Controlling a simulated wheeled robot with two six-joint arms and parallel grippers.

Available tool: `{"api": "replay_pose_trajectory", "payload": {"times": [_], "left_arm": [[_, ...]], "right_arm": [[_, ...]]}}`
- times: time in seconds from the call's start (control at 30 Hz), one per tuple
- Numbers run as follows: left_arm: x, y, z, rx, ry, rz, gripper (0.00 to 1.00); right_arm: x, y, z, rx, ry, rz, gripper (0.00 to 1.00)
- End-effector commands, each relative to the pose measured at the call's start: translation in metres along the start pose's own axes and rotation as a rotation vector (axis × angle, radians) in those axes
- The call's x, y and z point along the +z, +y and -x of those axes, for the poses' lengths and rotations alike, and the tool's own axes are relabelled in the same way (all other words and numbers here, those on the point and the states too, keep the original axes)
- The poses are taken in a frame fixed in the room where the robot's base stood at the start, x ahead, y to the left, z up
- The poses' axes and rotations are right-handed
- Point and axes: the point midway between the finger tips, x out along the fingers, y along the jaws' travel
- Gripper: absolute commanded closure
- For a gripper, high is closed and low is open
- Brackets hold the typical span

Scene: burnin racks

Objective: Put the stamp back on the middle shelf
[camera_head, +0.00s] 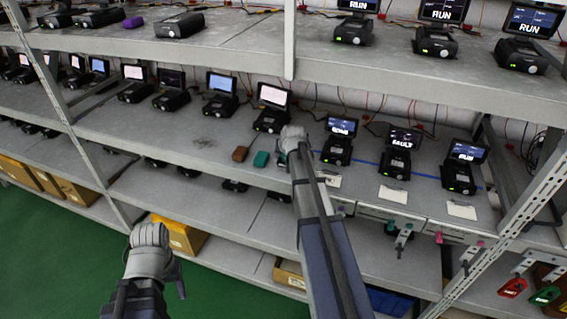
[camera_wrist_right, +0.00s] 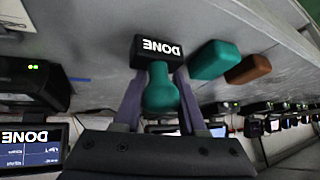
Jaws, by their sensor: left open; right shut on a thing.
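The stamp (camera_wrist_right: 160,90) has a teal rounded handle and a black block lettered DONE, which appears upside down in the right wrist view. My right gripper (camera_wrist_right: 156,80) is shut on its handle. In the head view my right gripper (camera_head: 291,145) is at the front of the middle shelf (camera_head: 150,128) and mostly hides the stamp. I cannot tell whether the stamp touches the shelf. A teal block (camera_head: 261,159) and a brown block (camera_head: 240,154) lie on the shelf to the left of this gripper. My left gripper (camera_head: 150,245) is open and low, in front of the racks.
Small devices with screens line the shelves. One to the right of my right gripper reads DONE (camera_head: 337,150), another FAULT (camera_head: 396,160). White cards (camera_head: 393,194) lie at the shelf front. Coloured tags (camera_head: 513,287) hang at lower right. Yellow boxes (camera_head: 180,236) sit below. Green floor (camera_head: 60,270) is clear.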

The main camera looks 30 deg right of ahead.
Motion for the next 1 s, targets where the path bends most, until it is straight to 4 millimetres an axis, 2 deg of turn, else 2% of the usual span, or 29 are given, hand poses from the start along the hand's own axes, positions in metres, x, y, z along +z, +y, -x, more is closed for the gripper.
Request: {"api": "replay_pose_trajectory", "payload": {"times": [0.03,0.1,0.37,0.53,0.57,0.8,1.0], "left_arm": [[-0.0008,0.0012,-0.0134,0.0,0.0,-0.001,0.44],[-0.0011,0.0016,-0.0185,-0.001,0.0,-0.003,0.44],[-0.0009,0.0014,-0.0161,-0.001,0.0,-0.004,0.44],[-0.0012,0.0019,-0.0213,-0.001,0.0,-0.005,0.44],[-0.0011,0.0017,-0.0195,-0.001,0.0,-0.005,0.44],[-0.0011,0.0017,-0.0191,-0.001,0.0,-0.005,0.44],[-0.0011,0.0017,-0.0191,-0.001,0.0,-0.005,0.44]], "right_arm": [[0.0079,0.002,-0.0108,0.0,0.0,0.0,0.95],[0.0108,0.0028,-0.0148,0.0,0.0,0.0,0.95],[0.0095,0.0024,-0.013,0.0,0.0,0.0,0.95],[0.0125,0.0032,-0.0171,0.0,0.0,0.0,0.95],[0.0114,0.0029,-0.0156,0.0,0.0,0.0,0.56],[0.0113,0.0028,-0.0154,0.0,0.0,0.0,0.3],[0.0113,0.0028,-0.0154,0.0,0.0,0.0,0.3]]}}
